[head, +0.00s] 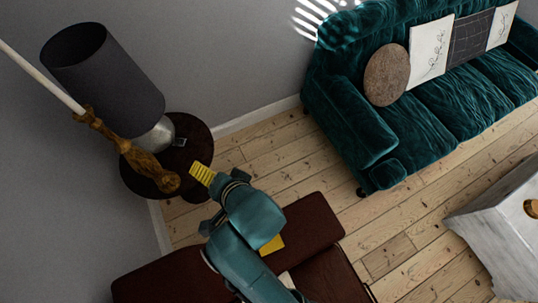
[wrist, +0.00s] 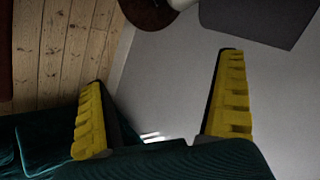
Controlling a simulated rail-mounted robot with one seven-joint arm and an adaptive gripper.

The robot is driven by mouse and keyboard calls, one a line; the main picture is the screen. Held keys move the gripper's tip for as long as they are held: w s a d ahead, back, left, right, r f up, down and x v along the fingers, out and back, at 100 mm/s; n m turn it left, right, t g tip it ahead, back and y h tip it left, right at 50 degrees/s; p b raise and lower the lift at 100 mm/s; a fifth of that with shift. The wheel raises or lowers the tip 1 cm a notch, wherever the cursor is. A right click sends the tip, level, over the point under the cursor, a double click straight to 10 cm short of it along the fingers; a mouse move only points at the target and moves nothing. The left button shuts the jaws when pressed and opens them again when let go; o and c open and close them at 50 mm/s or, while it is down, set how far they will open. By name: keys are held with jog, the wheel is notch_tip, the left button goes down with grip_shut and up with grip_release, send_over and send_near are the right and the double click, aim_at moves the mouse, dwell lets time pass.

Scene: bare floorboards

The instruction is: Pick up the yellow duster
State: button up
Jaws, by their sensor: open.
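My gripper (head: 202,174), with yellow ridged fingers, is above and left of that piece in the picture, near the side table. In the wrist view my gripper (wrist: 162,70) is open, its two fingers wide apart with nothing between them.
A dark lamp (head: 92,80) stands on a round dark side table (head: 196,135) by the grey wall. A turned wooden piece (head: 146,165) with a pale pole is in front. A teal sofa (head: 345,125) and white table (head: 500,225) are right. Bare floorboards (head: 400,215) lie between.

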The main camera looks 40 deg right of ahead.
jog(key=s+f+m+g+b, duration=0.3)
jog(key=s+f, duration=0.2)
jog(key=f, duration=0.7)
jog(key=s+f+m+g+b, duration=0.25)
jog(key=s+f, duration=0.25)
jog(key=f, duration=0.6)
jog(key=m+g+b, duration=0.3)
jog(key=m+g, duration=0.1)
send_over(269, 244)
notch_tip(269, 244, down, 9)
jog(key=shift+n+t, duration=0.25)
notch_tip(269, 244, down, 10)
jog(key=b, duration=0.3)
jog(key=shift+a+r, duration=0.15)
jog(key=shift+r, duration=0.05)
jog(key=f+b, duration=0.1)
jog(key=f, duration=0.2)
jog(key=f+b, duration=0.1)
jog(key=f, duration=0.1)
jog(key=shift+s+d+f+b, duration=0.1)
jog(key=shift+d+f+b, duration=0.1)
jog(key=shift+f+b, duration=0.2)
jog(key=shift+r, duration=0.1)
jog(key=c, duration=1.2)
